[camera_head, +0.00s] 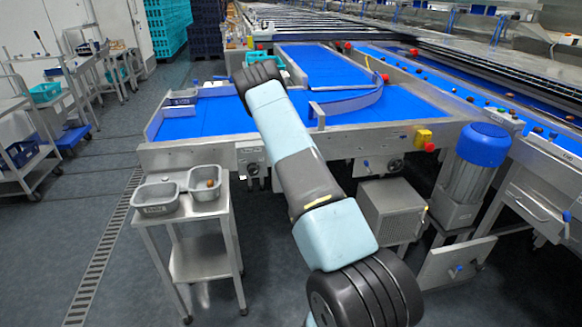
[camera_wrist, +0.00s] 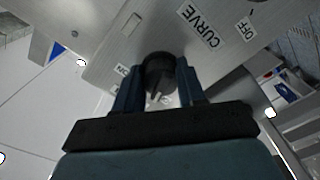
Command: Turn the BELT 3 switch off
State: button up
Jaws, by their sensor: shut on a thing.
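In the wrist view my gripper (camera_wrist: 157,88) has its two fingers on either side of a black rotary switch knob (camera_wrist: 160,72) and is shut on it. The knob sits on a grey metal panel (camera_wrist: 105,48). A label reading CURVE (camera_wrist: 201,26) and one reading OFF (camera_wrist: 246,28) are on the panel, seen at a slant. Smaller labels beside the fingers are partly hidden. I cannot read BELT 3 on any label. In the head view my gripper is hidden; dark knobs show on the conveyor's front near the small labelled plate (camera_head: 250,150).
Blue conveyor belts (camera_head: 215,116) run behind the metal front. A steel trolley (camera_head: 198,212) with two grey bins (camera_head: 156,208) stands at the left. A blue-capped motor (camera_head: 483,145) and a metal box (camera_head: 388,209) stand at the right.

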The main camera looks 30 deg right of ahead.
jog(key=n, duration=0.5)
jog(key=shift+a, duration=0.15)
jog(key=shift+n, duration=0.3)
dwell(0.3)
jog(key=o, duration=0.8)
jog(key=shift+o, duration=1.3)
jog(key=v, duration=1.3)
jog(key=shift+s, duration=0.35)
